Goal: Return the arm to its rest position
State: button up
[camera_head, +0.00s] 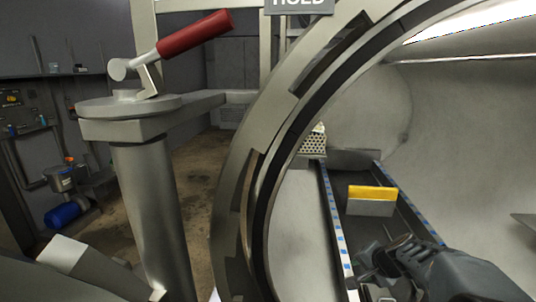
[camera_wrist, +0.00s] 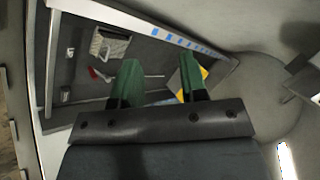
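My arm reaches in from the lower right of the head view, with my gripper (camera_head: 374,262) low over the long dark tray (camera_head: 345,165) inside the round chamber. In the wrist view my gripper (camera_wrist: 158,84) shows two green fingers standing apart, with nothing visible held between them. A grey block with a yellow top (camera_head: 372,193) stands in the tray beyond my gripper. A yellow and grey piece (camera_wrist: 185,80) shows beside and partly behind the right finger in the wrist view. In the head view my fingertips are dark and hard to make out.
The thick chamber rim (camera_head: 262,170) curves close to the left of my arm. A post (camera_head: 155,205) with a red-handled lever (camera_head: 195,34) stands outside it. The tray has blue-marked rails. The wrist view shows a pale box (camera_wrist: 110,44) and a small red item (camera_wrist: 98,74).

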jog(key=s+a+r+n+g+h+p, duration=0.1)
jog(key=s+a+r+n+p, duration=0.4)
jog(key=s+r+p, duration=0.3)
jog(key=s+a+r+n+g+h+p, duration=0.1)
jog(key=s+a+r+n+p, duration=0.4)
jog(key=r, duration=0.9)
jog(key=s+g+p, duration=0.1)
jog(key=s+p, duration=0.2)
jog(key=p, duration=0.1)
jog(key=shift+r, duration=0.35)
jog(key=shift+s, duration=0.1)
